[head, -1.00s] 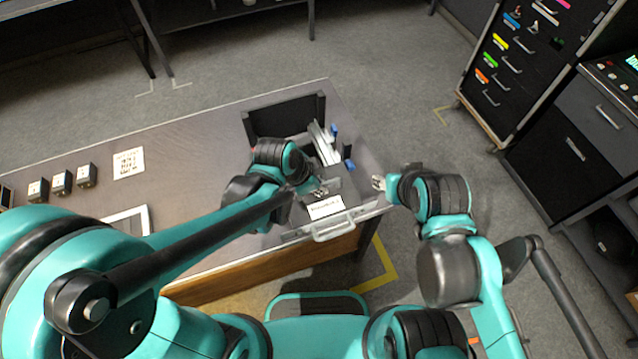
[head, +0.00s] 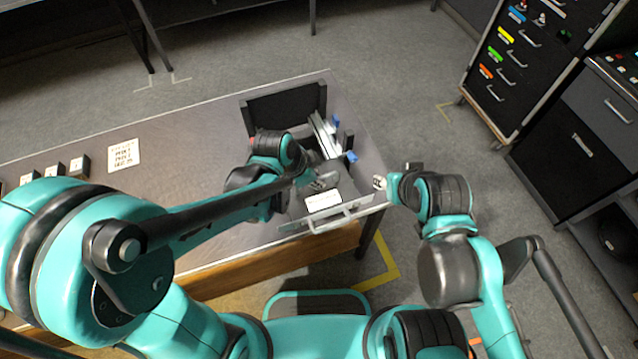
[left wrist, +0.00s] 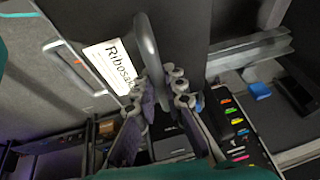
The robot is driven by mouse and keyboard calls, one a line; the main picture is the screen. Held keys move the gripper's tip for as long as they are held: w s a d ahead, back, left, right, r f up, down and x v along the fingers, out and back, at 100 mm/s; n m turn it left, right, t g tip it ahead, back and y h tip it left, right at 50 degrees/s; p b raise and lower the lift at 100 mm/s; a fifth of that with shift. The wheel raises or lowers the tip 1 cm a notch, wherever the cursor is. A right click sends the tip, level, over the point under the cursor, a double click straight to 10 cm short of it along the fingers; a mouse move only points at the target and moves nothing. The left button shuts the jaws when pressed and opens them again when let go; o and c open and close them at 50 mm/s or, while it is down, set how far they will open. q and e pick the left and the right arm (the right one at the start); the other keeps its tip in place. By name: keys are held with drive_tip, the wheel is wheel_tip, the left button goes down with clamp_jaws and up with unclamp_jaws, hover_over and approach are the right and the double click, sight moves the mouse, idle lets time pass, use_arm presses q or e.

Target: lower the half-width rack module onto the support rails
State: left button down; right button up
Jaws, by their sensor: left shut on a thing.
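The half-width rack module is a dark box with a white label (head: 323,200) in the head view. It also fills the upper middle of the left wrist view (left wrist: 185,25), with a grey loop handle (left wrist: 148,48) beside the label. My left gripper (head: 318,183) is shut on this handle. A silver support rail (head: 325,137) with blue parts runs to the right of the module, and a rail also shows in the left wrist view (left wrist: 250,53). Whether the module touches the rails is hidden. My right gripper (head: 380,183) is apart from the module, at the table's right edge; its fingers are too small to read.
A black panel (head: 285,107) stands at the back of the rack. Small dark blocks (head: 54,170) and a printed marker card (head: 124,155) are on the table's left. A drawer cabinet (head: 515,65) stands at right.

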use_arm(q)
drive_tip(key=shift+w+a, duration=0.25)
drive_tip(key=shift+w, duration=0.5)
drive_tip(key=shift+w+a, duration=0.2)
drive_tip(key=shift+w, duration=0.5)
drive_tip(key=shift+w+a, duration=0.25)
drive_tip(key=shift+w, duration=0.5)
drive_tip(key=w, duration=0.1)
drive_tip(key=w+a+b, duration=0.1)
drive_tip(key=w, duration=0.1)
drive_tip(key=shift+w+f, duration=0.1)
drive_tip(key=shift+f, duration=0.15)
drive_tip(key=c, duration=1.5)
unclamp_jaws()
